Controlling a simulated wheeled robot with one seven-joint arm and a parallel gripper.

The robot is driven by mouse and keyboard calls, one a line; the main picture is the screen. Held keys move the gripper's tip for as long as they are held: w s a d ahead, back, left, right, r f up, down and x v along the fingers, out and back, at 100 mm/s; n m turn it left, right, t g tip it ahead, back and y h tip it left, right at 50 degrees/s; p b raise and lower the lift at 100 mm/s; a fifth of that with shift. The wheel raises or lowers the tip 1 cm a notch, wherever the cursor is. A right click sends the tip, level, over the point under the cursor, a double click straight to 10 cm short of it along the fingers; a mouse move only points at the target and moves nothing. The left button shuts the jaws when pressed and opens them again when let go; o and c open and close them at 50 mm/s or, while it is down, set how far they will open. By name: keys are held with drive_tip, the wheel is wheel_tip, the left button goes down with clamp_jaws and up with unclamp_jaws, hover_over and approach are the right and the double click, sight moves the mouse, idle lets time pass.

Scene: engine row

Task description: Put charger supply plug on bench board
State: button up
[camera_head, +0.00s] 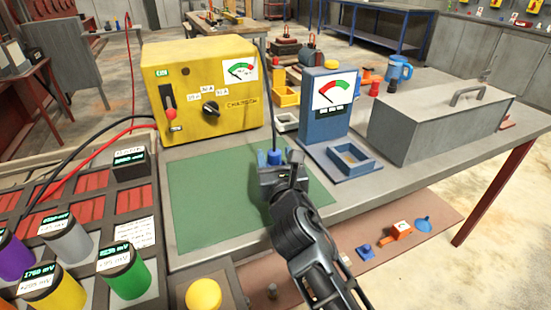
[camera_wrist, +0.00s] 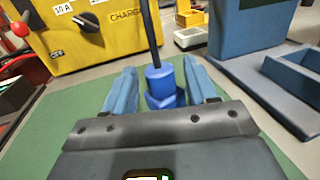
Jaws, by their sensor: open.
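The charger supply plug (camera_head: 273,157) is a blue cylinder with a dark cable rising from its top. It stands roughly upright over the green mat (camera_head: 205,200), which I take to be the bench board. In the wrist view the plug (camera_wrist: 160,79) has a wider blue lower part. My gripper (camera_head: 282,172) is open, with one blue finger on each side of the plug in the wrist view (camera_wrist: 160,92). Gaps show between the fingers and the plug. The plug's lower end is hidden by my gripper, so I cannot tell what it rests on.
The yellow charger (camera_head: 203,85) stands behind the mat. A blue meter (camera_head: 327,105) with a tray (camera_head: 352,158) and a grey toolbox (camera_head: 440,125) stand to the right. Colored cells (camera_head: 70,244) fill a rack at left. The mat's left part is clear.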

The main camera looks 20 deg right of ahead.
drive_tip(key=v, duration=1.2)
drive_tip(key=shift+f, duration=0.1)
drive_tip(key=shift+s, duration=0.1)
